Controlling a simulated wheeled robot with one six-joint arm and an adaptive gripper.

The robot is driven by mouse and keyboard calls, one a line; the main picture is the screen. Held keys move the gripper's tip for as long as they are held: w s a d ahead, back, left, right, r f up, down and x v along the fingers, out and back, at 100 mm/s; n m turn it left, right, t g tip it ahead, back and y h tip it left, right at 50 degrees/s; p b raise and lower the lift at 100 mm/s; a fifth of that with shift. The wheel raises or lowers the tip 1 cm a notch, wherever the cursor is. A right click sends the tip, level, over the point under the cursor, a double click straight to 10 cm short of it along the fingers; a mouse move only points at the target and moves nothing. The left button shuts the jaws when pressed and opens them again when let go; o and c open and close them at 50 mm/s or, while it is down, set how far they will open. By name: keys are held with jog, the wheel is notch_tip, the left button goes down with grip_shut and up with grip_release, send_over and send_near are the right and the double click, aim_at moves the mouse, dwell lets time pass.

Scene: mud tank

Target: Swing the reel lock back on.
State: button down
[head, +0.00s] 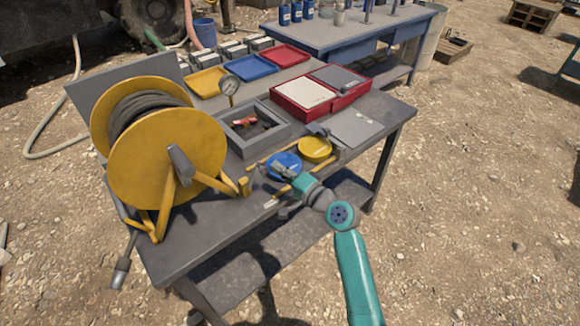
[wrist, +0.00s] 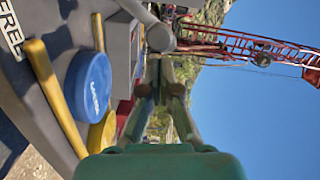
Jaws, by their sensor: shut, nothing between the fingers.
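A yellow reel (head: 190,140) wound with dark hose stands at the left end of the grey workbench (head: 225,232) in the head view. A grey lever-like piece (head: 181,165) shows on its near face; I cannot tell whether this is the reel lock. In the wrist view a yellow bar (wrist: 52,92) lies beside a white label (wrist: 10,30) reading FREE. My gripper (head: 279,170) is over the bench's front part, right of the reel, near the blue disc (head: 284,160). Its fingers (wrist: 161,72) are shut and empty.
A yellow disc (head: 316,148), an open grey tray (head: 232,144), a red case (head: 305,97) and a grey plate (head: 355,130) are on the bench behind my gripper. A gauge (head: 229,85) stands near the tray. A blue table (head: 345,40) stands behind.

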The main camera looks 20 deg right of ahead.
jog(key=shift+a+f, duration=0.1)
jog(key=shift+a, duration=0.2)
jog(key=shift+s+a, duration=0.1)
jog(key=shift+a+r+n, duration=0.15)
jog(key=shift+r+n, duration=0.15)
jog(key=shift+n, duration=0.1)
jog(key=shift+a, duration=0.1)
jog(key=s+a+r+n, duration=0.2)
jog(key=a+n, duration=0.4)
jog(key=n, duration=0.1)
jog(key=shift+a+r+n+h, duration=0.2)
jog(key=shift+n+h, duration=0.2)
jog(key=shift+r, duration=0.1)
